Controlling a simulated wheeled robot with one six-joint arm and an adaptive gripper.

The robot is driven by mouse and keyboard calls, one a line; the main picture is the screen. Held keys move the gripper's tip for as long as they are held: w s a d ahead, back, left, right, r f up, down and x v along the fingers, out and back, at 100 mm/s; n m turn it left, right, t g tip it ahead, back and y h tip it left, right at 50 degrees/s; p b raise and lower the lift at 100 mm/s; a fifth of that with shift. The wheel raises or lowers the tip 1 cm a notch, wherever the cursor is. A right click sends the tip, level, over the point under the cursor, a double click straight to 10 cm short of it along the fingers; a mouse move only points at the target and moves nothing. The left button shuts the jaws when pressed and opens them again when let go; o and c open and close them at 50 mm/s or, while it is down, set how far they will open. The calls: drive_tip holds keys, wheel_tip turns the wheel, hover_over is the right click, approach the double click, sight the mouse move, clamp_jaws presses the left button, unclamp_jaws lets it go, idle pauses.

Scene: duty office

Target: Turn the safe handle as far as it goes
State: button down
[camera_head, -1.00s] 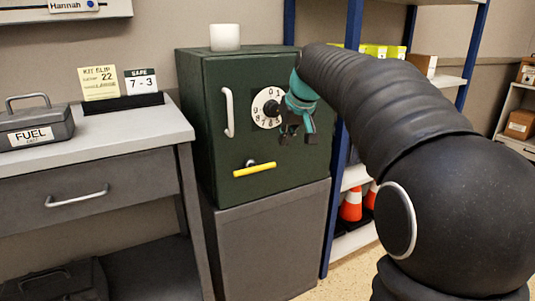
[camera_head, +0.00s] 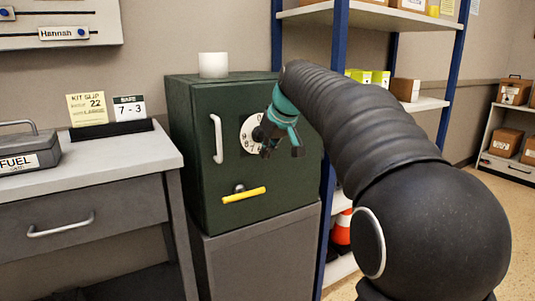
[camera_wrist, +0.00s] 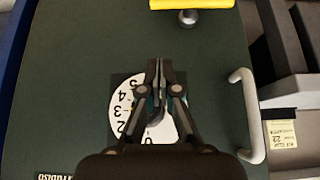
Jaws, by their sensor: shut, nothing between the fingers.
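The dark green safe (camera_head: 195,105) stands on a grey cabinet. Its yellow bar handle (camera_head: 244,194) is low on the door, nearly level with its right end slightly higher. In the wrist view the yellow handle (camera_wrist: 192,4) is at the top edge, beyond my fingertips, on a round metal hub. A white numbered dial (camera_head: 247,132) is above the handle. My gripper (camera_head: 270,148) is in front of the dial and hides part of it. In the wrist view my gripper (camera_wrist: 157,65) is shut and empty, its fingers over the dial and apart from the handle.
A white vertical pull (camera_head: 216,138) is on the door's left side. A white cylinder (camera_head: 213,65) stands on the safe. A grey desk (camera_head: 110,160) with a fuel box and cards is at left. Blue-post shelving (camera_head: 335,180) stands close on the right.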

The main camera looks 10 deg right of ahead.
hover_over(262, 190)
drive_tip(key=f, duration=0.5)
drive_tip(key=shift+w+a+f, duration=0.15)
drive_tip(key=shift+a+f, duration=0.05)
drive_tip(key=shift+f, duration=0.1)
wheel_tip(262, 190, down, 3)
drive_tip(key=shift+f+b, duration=0.1)
drive_tip(key=shift+b, duration=0.2)
drive_tip(key=shift+s+d+f, duration=0.1)
drive_tip(key=shift+s+f, duration=0.1)
drive_tip(key=shift+f, duration=0.35)
drive_tip(key=shift+d, duration=0.2)
drive_tip(key=shift+f, duration=0.1)
